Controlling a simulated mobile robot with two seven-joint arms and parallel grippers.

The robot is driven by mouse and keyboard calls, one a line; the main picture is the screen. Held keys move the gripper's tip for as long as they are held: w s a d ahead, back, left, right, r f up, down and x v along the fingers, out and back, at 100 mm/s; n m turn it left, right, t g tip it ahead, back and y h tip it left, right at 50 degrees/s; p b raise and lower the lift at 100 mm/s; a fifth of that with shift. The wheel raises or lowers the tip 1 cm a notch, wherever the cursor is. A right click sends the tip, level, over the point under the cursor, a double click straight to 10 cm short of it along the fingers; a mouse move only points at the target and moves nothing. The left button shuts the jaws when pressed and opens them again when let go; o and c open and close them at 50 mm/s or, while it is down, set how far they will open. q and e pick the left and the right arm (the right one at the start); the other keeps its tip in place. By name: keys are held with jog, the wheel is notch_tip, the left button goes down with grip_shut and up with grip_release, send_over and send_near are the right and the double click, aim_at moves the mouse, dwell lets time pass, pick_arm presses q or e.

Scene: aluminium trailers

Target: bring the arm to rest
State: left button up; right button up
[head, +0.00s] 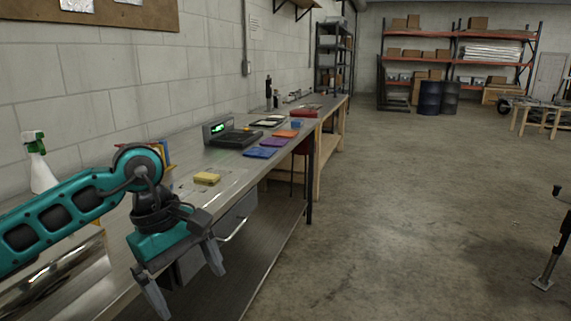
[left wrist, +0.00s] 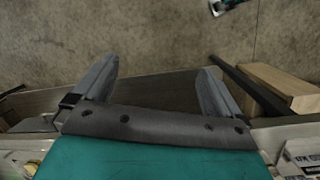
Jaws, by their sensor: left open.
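My left arm (head: 60,216) comes in from the left in the head view, teal with dark joints. My left gripper (head: 184,281) hangs down at the front edge of the metal workbench (head: 175,172). Its two grey fingers are spread, with nothing between them. In the left wrist view the gripper (left wrist: 155,88) also shows open and empty, with the concrete floor behind it. My right gripper does not show.
A yellow sponge-like block (head: 207,178), a scale with a green display (head: 232,135) and coloured cloth-like pieces (head: 261,152) lie on the bench. A spray bottle (head: 40,165) stands by the wall. A drawer handle (head: 232,231) sticks out near the gripper. Floor (head: 400,220) is open to the right.

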pick_arm(q)
jog(key=s+d+r+n+g+h, duration=0.1)
jog(key=s+d+n+h, duration=0.3)
jog(key=d+n+h, duration=0.35)
jog(key=s+d+r+n+g+h, duration=0.1)
jog(key=s+d+n+h, duration=0.3)
jog(key=d+h, duration=0.5)
jog(key=w+a+f+n+t+y, duration=0.3)
jog(key=a+f+n+t+y, duration=0.25)
jog(key=n+t, duration=0.8)
jog(key=w+a+f+n+t+y, duration=0.35)
jog(key=a+f+n+t, duration=0.2)
jog(key=n, duration=1.55)
jog(key=s+a+f+n+g+y, duration=0.3)
jog(key=s+f+n, duration=0.3)
jog(key=f, duration=0.3)
jog(key=s+a+f+n+g+y+p, duration=0.1)
jog(key=s+a+f+n+y, duration=0.4)
jog(key=f, duration=0.5)
jog(key=shift+s+f+n+g, duration=0.15)
jog(key=shift+s+n+g, duration=0.75)
jog(key=shift+s+n, duration=0.25)
jog(key=shift+w+a, duration=0.1)
